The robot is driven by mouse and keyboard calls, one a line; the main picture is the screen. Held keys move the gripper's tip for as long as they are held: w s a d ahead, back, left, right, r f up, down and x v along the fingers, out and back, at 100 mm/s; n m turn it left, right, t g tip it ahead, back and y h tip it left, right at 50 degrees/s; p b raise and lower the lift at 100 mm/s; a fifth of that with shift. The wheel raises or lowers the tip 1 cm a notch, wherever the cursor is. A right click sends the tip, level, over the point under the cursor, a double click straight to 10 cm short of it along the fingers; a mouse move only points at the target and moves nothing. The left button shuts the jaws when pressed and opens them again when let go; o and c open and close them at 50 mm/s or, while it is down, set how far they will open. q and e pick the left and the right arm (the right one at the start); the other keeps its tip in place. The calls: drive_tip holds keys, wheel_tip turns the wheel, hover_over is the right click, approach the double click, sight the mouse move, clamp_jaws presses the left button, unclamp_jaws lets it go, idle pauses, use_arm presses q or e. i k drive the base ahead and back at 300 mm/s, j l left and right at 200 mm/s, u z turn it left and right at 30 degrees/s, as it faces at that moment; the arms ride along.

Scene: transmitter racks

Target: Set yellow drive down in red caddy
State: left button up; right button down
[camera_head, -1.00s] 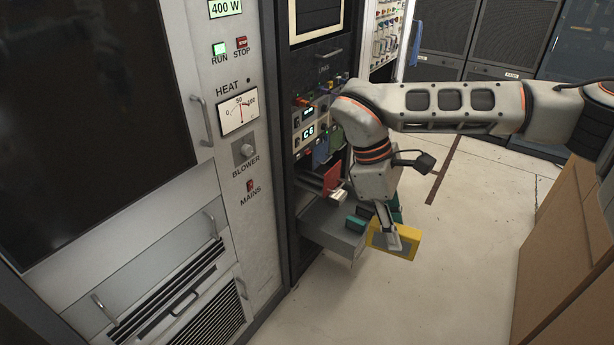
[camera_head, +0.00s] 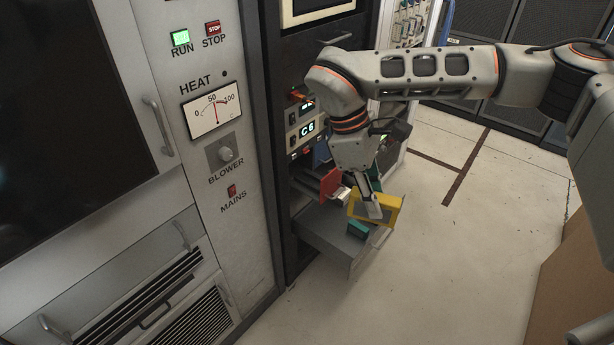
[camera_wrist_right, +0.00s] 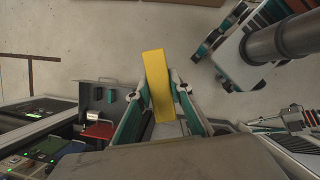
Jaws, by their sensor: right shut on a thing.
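My right gripper (camera_head: 366,203) is shut on the yellow drive (camera_head: 388,208) and holds it above the outer end of an open grey drawer. In the right wrist view the yellow drive (camera_wrist_right: 158,85) stands lengthwise between the fingers of the right gripper (camera_wrist_right: 160,95). A red piece (camera_head: 330,182), which looks like the red caddy, is by the rack front at the drawer's inner end. It also shows in the right wrist view (camera_wrist_right: 98,131), left of and apart from the drive. Its inside is not visible. My left gripper cannot be made out.
The open grey drawer (camera_head: 325,238) juts from the dark rack, with a teal block (camera_head: 357,230) at its outer end. A silver cylinder (camera_wrist_right: 97,117) lies beside the red piece. The floor (camera_head: 440,270) right of the drawer is clear. A brown panel (camera_head: 565,285) stands at the right.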

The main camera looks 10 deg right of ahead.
sight(311, 183)
drive_tip(key=i+l+u, duration=0.15)
drive_tip(key=l, duration=0.2)
drive_tip(key=i+l+u, duration=0.25)
drive_tip(key=l, duration=0.45)
drive_tip(key=i+l+u, duration=0.15)
drive_tip(key=l, duration=0.2)
